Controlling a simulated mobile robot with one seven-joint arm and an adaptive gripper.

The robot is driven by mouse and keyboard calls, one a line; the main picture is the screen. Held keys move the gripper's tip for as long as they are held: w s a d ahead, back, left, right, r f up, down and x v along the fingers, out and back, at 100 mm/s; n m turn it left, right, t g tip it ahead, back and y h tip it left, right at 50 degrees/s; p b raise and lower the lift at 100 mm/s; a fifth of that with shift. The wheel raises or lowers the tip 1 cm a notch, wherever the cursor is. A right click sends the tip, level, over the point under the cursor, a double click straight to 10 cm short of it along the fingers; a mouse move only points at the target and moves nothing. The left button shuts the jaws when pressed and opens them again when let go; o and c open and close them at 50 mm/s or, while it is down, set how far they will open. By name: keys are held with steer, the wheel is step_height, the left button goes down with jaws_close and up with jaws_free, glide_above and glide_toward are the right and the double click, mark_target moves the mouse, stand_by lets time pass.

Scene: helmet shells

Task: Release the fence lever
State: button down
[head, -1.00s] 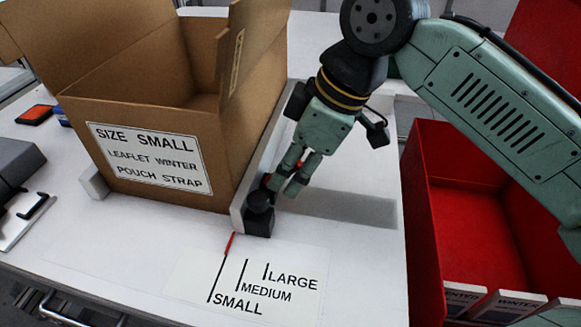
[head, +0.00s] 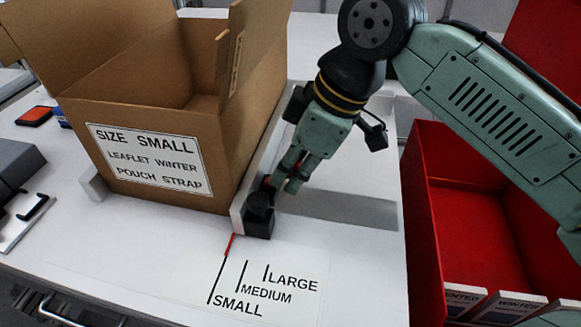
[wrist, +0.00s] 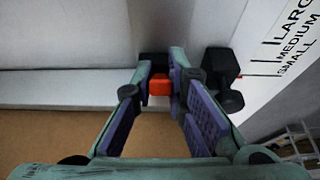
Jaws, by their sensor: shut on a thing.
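The fence (head: 238,212) is a pale upright board along the right side of the open carton (head: 150,190). A black clamp block with a round knob (head: 259,204) sits at its near end. The orange-red lever (wrist: 160,85) shows between my fingertips in the wrist view; in the head view the fingers mostly hide it. My gripper (head: 281,180) reaches down beside the fence, behind the knob, and is shut on the lever. A red pointer (head: 229,244) at the fence's near end lines up with the top of the SMALL line on the scale label (head: 285,270).
A small pale stop block (head: 94,184) touches the carton's lower left. A red bin (head: 425,215) with white boxes stands right of the table. A grey device lies far left.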

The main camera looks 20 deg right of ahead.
steer(key=p, duration=0.1)
steer(key=r+h+p, duration=0.1)
steer(key=p, duration=0.1)
steer(key=shift+w+a+g, duration=0.15)
steer(key=shift+a+g, duration=0.1)
steer(key=shift+g, duration=0.05)
steer(key=shift+w+a+g+h+p, duration=0.15)
steer(key=shift+g+h+p, duration=0.4)
steer(key=shift+p, duration=0.25)
steer(key=shift+f, duration=0.1)
steer(key=c, duration=1.6)
jaws_free()
step_height(320, 180, up, 12)
steer(key=s+d, duration=0.1)
steer(key=shift+d, duration=0.2)
